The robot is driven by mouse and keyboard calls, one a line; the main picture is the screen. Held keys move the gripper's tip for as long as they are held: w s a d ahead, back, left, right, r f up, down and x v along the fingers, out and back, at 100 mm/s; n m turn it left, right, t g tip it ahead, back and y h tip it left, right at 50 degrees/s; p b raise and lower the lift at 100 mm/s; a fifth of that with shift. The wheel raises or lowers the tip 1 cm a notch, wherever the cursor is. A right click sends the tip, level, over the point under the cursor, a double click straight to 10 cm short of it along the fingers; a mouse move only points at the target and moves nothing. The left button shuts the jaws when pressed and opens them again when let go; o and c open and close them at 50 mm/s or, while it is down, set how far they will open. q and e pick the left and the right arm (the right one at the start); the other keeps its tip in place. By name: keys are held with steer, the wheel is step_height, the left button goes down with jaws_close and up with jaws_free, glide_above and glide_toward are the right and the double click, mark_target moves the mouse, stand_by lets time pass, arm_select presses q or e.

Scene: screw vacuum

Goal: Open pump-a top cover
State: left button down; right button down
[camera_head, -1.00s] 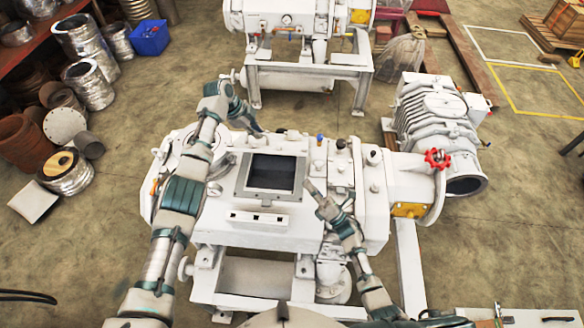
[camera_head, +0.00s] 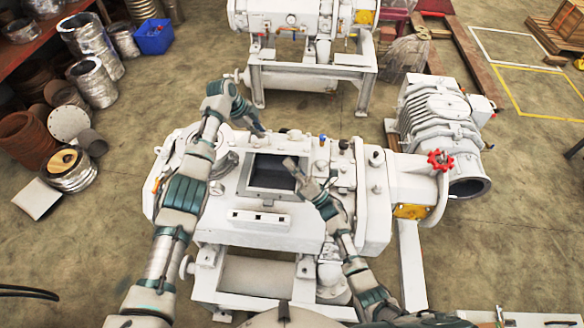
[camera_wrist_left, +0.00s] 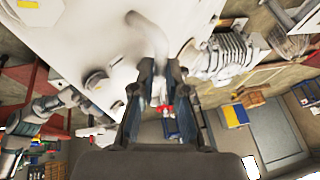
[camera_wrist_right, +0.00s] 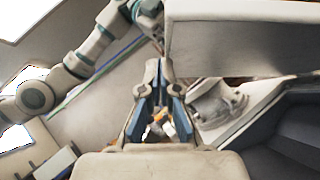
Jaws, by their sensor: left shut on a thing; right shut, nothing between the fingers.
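Pump-a's white body (camera_head: 260,225) fills the middle of the head view. On its top is a square grey frame (camera_head: 262,196) around a dark recess (camera_head: 266,170). I cannot make out a separate raised cover there. My left gripper (camera_head: 260,130) is behind the frame's far edge, at the pump's back. In the left wrist view it is shut around a small pale part (camera_wrist_left: 153,40), which I cannot identify clearly. My right gripper (camera_head: 289,162) is shut and empty over the frame's right side. In the right wrist view, a pale slab (camera_wrist_right: 240,40) stands close beyond its fingers.
A red handwheel (camera_head: 439,160) and ribbed white blower (camera_head: 440,110) are at the right. Knobs and a blue-capped fitting (camera_head: 322,138) rise from the pump top. Another white pump (camera_head: 300,40) stands behind.

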arm_select(q)
steer(key=shift+a+f, duration=0.1)
steer(key=shift+f, duration=0.25)
steer(key=shift+w+f, duration=0.1)
steer(key=shift+f, duration=0.05)
arm_select(e)
steer(key=shift+w+d+r, duration=0.2)
steer(key=shift+w+r, duration=0.5)
steer(key=shift+r, duration=0.1)
arm_select(q)
steer(key=c, duration=1.4)
jaws_free()
steer(key=shift+o, duration=1)
steer(key=shift+w+f, duration=0.1)
steer(key=shift+w, duration=0.4)
arm_select(e)
steer(key=shift+w+f, duration=0.3)
steer(key=shift+w, duration=0.15)
arm_select(q)
steer(key=shift+d, duration=0.2)
arm_select(e)
steer(key=shift+s, duration=0.1)
